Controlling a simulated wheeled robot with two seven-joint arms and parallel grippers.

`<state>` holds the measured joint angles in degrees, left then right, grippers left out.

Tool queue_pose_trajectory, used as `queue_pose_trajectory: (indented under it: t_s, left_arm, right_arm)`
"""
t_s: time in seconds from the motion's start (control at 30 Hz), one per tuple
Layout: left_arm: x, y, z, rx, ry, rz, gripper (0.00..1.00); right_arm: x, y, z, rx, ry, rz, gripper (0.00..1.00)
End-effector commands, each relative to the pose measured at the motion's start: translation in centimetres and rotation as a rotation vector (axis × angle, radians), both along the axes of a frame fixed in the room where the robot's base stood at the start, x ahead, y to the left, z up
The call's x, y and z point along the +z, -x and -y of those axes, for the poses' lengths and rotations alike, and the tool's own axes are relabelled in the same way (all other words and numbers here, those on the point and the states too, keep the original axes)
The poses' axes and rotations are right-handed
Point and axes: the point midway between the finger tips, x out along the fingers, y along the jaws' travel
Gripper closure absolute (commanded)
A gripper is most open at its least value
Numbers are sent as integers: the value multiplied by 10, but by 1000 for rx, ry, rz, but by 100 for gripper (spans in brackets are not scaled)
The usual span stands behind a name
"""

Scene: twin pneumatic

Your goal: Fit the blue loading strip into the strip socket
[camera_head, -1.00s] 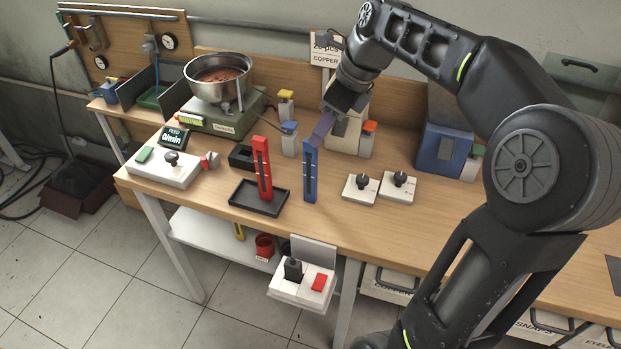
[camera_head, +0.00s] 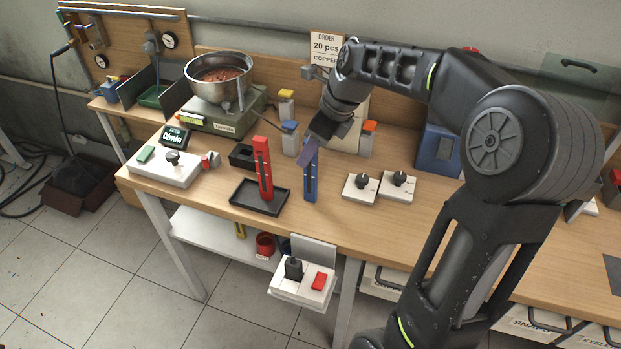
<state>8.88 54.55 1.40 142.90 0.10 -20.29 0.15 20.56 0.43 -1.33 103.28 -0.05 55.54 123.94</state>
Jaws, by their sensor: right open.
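The blue loading strip (camera_head: 311,178) stands upright on the bench, just right of a black tray (camera_head: 240,204). A red strip (camera_head: 263,172) stands upright at the tray. My right gripper (camera_head: 308,152) is open at the top of the blue strip, its bluish finger overlapping the strip's upper end in the picture. I cannot tell whether they touch. I cannot tell for certain which part is the strip socket; the blue strip's foot shows no clear holder around it. My left gripper is not in view.
Two white blocks with black knobs (camera_head: 361,189) sit to the right. A small black box (camera_head: 242,157) is behind the red strip. Posts with coloured caps (camera_head: 369,128) stand behind the gripper. A scale with a metal bowl (camera_head: 217,98) is at back left.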

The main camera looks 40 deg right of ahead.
Motion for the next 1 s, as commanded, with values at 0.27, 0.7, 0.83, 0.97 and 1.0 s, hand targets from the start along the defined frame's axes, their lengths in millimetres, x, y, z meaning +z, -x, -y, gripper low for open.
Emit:
queue_pose_trajectory:
  t_s: [0.27,0.7,0.83,0.97,1.0]
  left_arm:
    - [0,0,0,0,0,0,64]
    - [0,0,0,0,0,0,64]
    - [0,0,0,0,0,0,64]
    - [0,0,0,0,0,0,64]
    - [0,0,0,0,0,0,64]
  right_arm:
    - [-1,-1,0,0,-1,1,58]
    - [-1,-1,0,0,-1,1,66]
    - [-1,-1,0,0,-1,1,77]
    - [-1,-1,0,0,-1,1,88]
    - [-1,-1,0,0,-1,1,91]
